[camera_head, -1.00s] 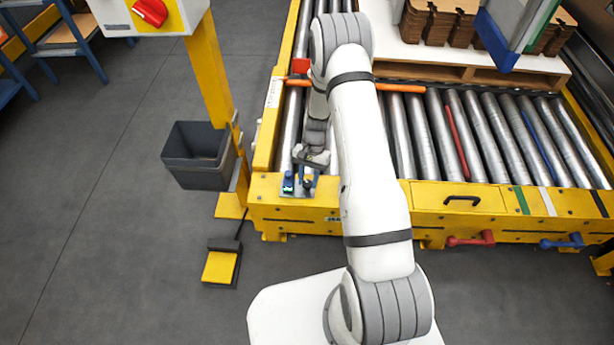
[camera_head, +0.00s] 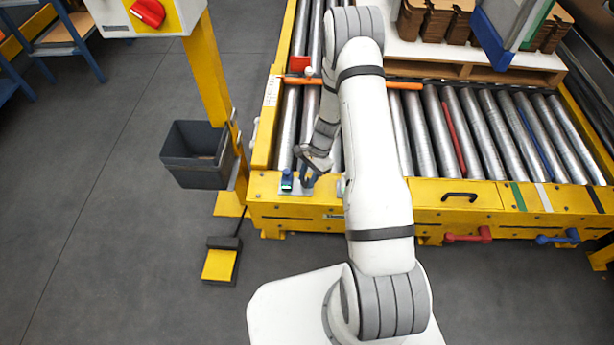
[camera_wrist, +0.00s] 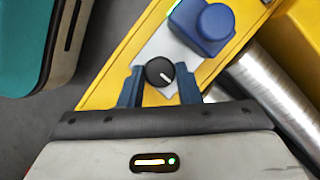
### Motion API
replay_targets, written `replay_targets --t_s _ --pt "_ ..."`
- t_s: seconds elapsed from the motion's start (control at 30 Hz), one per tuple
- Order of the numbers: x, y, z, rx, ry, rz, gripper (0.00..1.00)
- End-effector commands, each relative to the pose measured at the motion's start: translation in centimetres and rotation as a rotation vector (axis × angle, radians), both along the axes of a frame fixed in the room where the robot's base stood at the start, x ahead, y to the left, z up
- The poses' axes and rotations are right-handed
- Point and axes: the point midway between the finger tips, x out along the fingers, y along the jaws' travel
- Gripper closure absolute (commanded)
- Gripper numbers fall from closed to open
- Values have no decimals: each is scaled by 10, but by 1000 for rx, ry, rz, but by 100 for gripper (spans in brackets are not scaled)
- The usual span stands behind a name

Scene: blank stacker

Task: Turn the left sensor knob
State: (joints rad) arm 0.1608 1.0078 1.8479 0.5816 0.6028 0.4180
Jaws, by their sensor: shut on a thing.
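The knob (camera_wrist: 159,72) is small, round and black with a white pointer line, and shows in the wrist view on a grey plate (camera_wrist: 173,49). My gripper (camera_wrist: 160,82) is shut on it, with one dark blue finger on each side. In the wrist view the pointer slants down and to the right. A blue sensor (camera_wrist: 202,26) stands on the same plate beside the knob. In the head view my gripper (camera_head: 307,176) is at the plate, right of the blue sensor (camera_head: 287,179), and the knob cannot be made out there.
The plate sits on the yellow frame (camera_head: 375,200) of the roller conveyor. An orange bar (camera_head: 405,86) lies across the rollers. A dark bin (camera_head: 197,154) and a yellow post (camera_head: 206,70) stand to the left. Open floor lies at the lower left.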

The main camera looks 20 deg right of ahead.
Motion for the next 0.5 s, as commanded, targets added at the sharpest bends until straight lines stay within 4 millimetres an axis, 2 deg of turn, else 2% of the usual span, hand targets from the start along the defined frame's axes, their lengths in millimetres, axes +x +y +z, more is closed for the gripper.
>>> replay_targets --t_s 0.33,0.37,0.5 --pt "2 1 1 1 -4 -4 92" --pt "2 1 1 1 -4 -4 68" --pt "1 1 1 0 -2 -3 57"
